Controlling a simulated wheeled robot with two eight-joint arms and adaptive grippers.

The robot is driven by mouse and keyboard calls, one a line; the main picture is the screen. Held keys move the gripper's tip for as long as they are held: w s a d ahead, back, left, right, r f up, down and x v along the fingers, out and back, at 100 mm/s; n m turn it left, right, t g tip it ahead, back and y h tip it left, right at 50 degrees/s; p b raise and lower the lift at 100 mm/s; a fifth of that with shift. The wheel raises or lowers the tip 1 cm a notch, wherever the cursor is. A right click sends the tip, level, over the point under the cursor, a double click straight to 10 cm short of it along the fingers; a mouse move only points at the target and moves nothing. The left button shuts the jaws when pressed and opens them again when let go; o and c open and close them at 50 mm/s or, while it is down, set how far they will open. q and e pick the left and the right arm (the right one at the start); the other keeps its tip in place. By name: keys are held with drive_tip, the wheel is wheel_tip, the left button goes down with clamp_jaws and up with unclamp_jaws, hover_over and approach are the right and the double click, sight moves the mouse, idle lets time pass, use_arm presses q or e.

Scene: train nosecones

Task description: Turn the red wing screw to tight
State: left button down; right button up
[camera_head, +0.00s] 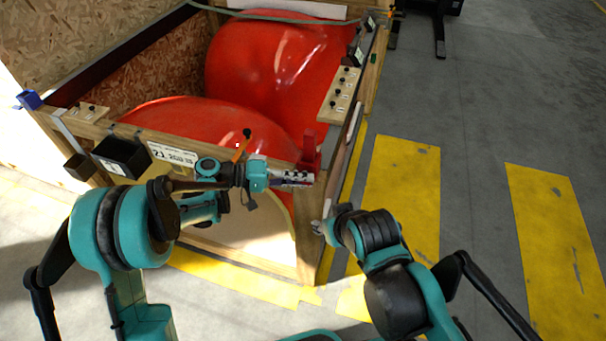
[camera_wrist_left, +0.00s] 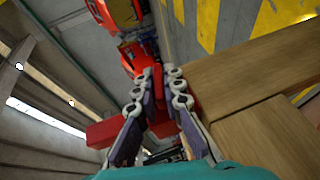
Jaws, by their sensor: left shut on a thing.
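The red wing screw (camera_head: 309,150) stands at the near right corner of the wooden crate. My left gripper (camera_head: 306,179) reaches in from the left and is at its lower part. In the left wrist view the two fingers (camera_wrist_left: 158,84) are closed around a red part (camera_wrist_left: 160,122), with red showing on both outer sides too. The fingers hide part of the screw, and its turn angle is not clear. My right gripper (camera_head: 318,227) is below and slightly right of it, beside the crate's corner post, holding nothing visible; its jaw opening is too small to judge.
The wooden crate (camera_head: 310,248) holds large glossy red nosecones (camera_head: 270,60). A black box (camera_head: 120,155), a number plate (camera_head: 172,154) and an orange-handled tool (camera_head: 240,148) are along its near rim. Open grey floor with yellow markings (camera_head: 400,185) lies to the right.

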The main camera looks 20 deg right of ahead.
use_arm(q)
drive_tip(key=y+p, duration=0.2)
drive_tip(key=m+t+y+p, duration=0.1)
drive_tip(key=y+p, duration=0.1)
drive_tip(key=shift+r+t, duration=0.3)
drive_tip(key=m+t+y+p, duration=0.1)
drive_tip(key=t+y+p, duration=0.1)
drive_tip(key=y+p, duration=0.1)
drive_tip(key=shift+f+y, duration=0.1)
drive_tip(key=shift+y, duration=0.3)
drive_tip(key=shift+f+m+t+y+p, duration=0.1)
drive_tip(key=shift+m+t+y+p, duration=0.5)
drive_tip(key=shift+y, duration=0.5)
drive_tip(key=shift+f+t+y, duration=0.1)
drive_tip(key=shift+t+y, duration=0.9)
drive_tip(key=shift+y, duration=0.4)
drive_tip(key=shift+p, duration=0.3)
drive_tip(key=c, duration=1.6)
unclamp_jaws()
drive_tip(key=shift+c, duration=0.2)
